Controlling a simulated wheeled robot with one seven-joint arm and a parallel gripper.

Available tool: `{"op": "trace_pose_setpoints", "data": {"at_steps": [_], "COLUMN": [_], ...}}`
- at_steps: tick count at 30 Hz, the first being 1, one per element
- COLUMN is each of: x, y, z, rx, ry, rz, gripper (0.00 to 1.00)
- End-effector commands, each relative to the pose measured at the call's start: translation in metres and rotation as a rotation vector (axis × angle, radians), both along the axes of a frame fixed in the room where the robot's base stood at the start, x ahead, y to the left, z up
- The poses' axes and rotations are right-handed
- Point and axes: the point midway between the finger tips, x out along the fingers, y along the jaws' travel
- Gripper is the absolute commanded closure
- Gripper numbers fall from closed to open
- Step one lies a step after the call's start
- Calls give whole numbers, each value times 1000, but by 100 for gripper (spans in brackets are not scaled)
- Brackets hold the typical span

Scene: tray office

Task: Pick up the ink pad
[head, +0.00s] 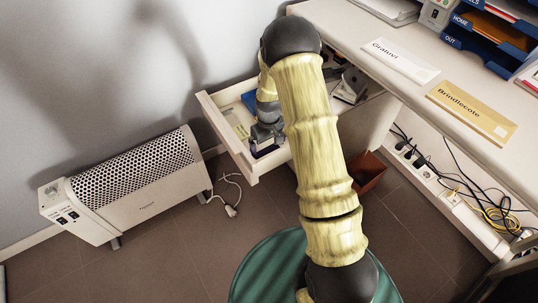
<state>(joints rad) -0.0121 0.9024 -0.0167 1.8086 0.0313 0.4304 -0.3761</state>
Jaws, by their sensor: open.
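An open drawer (222,131) sticks out from under the desk top, with several small things in it. A small dark blue, flat item (265,152) lies near the drawer's front end and may be the ink pad; it is too small and partly covered to be sure. My gripper (265,140) reaches down into the drawer, open, with its fingers right over or beside this item. I cannot tell whether they touch it. My arm hides much of the drawer's right part.
The desk top holds a white envelope (401,62), a tan envelope (472,110) and blue letter trays (487,42). A white heater (135,188) stands left by the wall. A brown bin (369,172), a power strip (425,170) and cables are below the desk.

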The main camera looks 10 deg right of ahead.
Motion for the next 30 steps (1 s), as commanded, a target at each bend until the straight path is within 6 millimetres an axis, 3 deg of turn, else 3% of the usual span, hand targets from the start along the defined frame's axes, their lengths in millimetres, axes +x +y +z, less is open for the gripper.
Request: {"op": "trace_pose_setpoints", "data": {"at_steps": [3, 9, 25, 26, 30], "x": [1, 1, 1, 1, 1], "y": [-1, -1, -1, -1, -1], "z": [-23, -43, -42, -42, -42], "rx": [0, 0, 0, 0, 0], "ry": [2, 0, 0, 0, 0], "rz": [0, -1, 0, 0, 0], "gripper": [0, 0, 0, 2, 29]}}
